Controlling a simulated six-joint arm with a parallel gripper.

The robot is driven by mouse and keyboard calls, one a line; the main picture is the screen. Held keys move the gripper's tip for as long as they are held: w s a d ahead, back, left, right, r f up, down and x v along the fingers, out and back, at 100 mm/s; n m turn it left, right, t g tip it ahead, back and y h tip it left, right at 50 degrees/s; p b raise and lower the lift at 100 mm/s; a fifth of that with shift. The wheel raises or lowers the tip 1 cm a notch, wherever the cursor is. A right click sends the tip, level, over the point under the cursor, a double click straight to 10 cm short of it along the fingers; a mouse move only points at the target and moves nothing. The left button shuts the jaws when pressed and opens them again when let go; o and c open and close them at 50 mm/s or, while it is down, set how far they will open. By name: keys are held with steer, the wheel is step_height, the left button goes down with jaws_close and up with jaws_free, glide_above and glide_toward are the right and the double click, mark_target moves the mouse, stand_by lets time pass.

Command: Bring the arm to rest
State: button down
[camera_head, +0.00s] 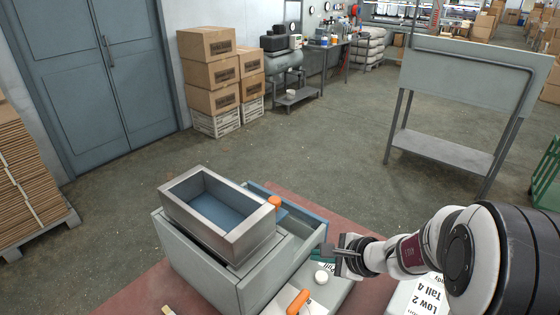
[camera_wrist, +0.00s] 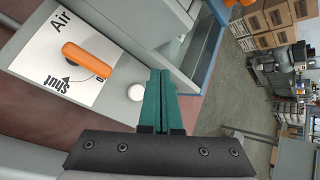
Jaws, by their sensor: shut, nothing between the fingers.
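My gripper (camera_head: 328,250) reaches in from the right in the head view, above the right side of the grey machine body (camera_head: 225,270). In the wrist view its two teal fingers (camera_wrist: 158,88) are together with nothing between them. An orange lever (camera_head: 298,301) and a white round knob (camera_head: 321,277) lie below and near the fingers. The wrist view shows the orange lever (camera_wrist: 88,60) on a plate lettered "Air" and "Shut", and the white knob (camera_wrist: 135,92) left of the fingers. The fingers look clear of both, though the exact gap cannot be told.
An open metal box (camera_head: 183,211) with a blue inside sits on top of the machine. A second orange knob (camera_head: 274,202) stands at its right corner. A lettered white sign (camera_head: 425,298) is under my arm. The floor behind is open up to a grey stand (camera_head: 440,150).

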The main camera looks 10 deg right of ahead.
steer(key=s+a+r+n+g+y, duration=0.2)
steer(key=s+a+r+n+g, duration=0.35)
steer(key=s+a, duration=0.55)
steer(key=s+d+n+g+h, duration=0.1)
steer(key=s+n, duration=0.3)
steer(key=s, duration=0.5)
steer(key=s+d+n+g+h, duration=0.1)
steer(key=s+n+h, duration=0.3)
steer(key=s, duration=0.4)
steer(key=shift+s+d+n, duration=0.35)
steer(key=shift+d+n, duration=0.2)
steer(key=shift+d, duration=0.1)
